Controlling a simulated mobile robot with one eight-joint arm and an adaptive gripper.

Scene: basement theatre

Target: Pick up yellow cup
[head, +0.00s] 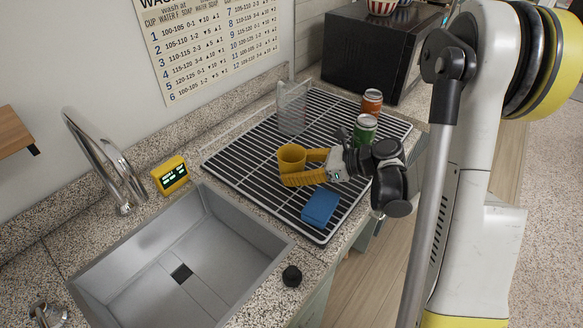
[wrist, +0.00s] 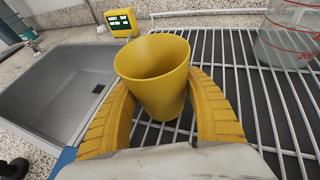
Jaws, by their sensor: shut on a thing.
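The yellow cup (head: 291,158) is at the middle of the black drying rack with pale wires (head: 240,160), to the right of the sink. My gripper (head: 288,166) has its yellow fingers around the cup, one on each side. In the wrist view the cup (wrist: 154,72) sits between the two curved fingers of my gripper (wrist: 158,110), open end up and slightly tilted, and it looks empty.
A blue sponge-like block (head: 320,207) lies on the rack's near edge. A green can (head: 364,130) and an orange can (head: 371,102) stand behind my wrist. A clear measuring container (head: 292,108) stands at the back. The sink (head: 180,255) and a yellow timer (head: 170,174) are left.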

